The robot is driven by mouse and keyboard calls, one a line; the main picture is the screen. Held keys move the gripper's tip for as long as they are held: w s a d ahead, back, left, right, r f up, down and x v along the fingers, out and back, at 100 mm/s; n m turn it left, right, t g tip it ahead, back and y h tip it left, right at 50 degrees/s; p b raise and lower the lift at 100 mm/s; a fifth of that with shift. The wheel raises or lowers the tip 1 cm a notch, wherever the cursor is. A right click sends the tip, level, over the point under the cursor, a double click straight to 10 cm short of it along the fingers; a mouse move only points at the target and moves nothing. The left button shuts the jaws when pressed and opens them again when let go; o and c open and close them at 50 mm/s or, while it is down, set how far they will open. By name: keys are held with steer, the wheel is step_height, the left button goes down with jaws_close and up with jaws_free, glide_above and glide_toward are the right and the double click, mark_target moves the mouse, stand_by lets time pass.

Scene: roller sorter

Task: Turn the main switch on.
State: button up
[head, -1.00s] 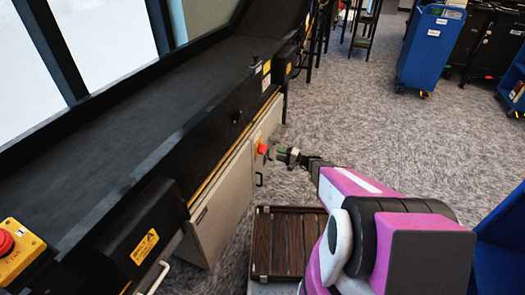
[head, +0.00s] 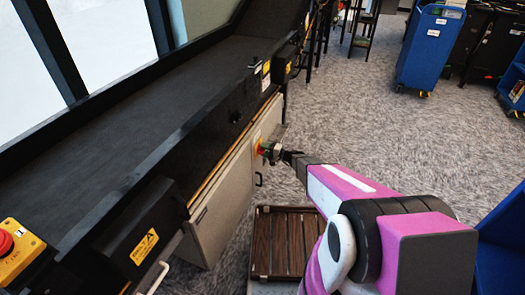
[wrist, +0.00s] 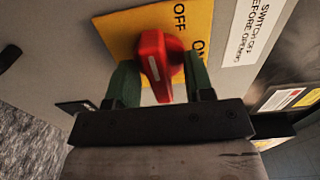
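The main switch is a red rotary knob (wrist: 154,62) on a yellow plate (wrist: 118,26) marked OFF and ON, on the grey cabinet front. In the wrist view, the white line on the knob points between the two words' side and the camera; I cannot tell its exact setting. My gripper (wrist: 160,82) has its green fingers on either side of the knob, with visible gaps, so it is open around it. In the head view, my gripper (head: 269,152) is at the cabinet and covers most of the knob; the yellow plate (head: 258,139) shows beside it.
The grey cabinet (head: 222,205) sits under the black conveyor (head: 190,100). A door handle (head: 259,179) is just below the switch. A brown slatted platform (head: 285,245) lies on the floor below. A yellow box with a red button (head: 12,245) is at lower left. Blue bins (head: 430,45) stand at right.

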steer(key=shift+w+a, duration=0.1)
steer(key=shift+a, duration=0.15)
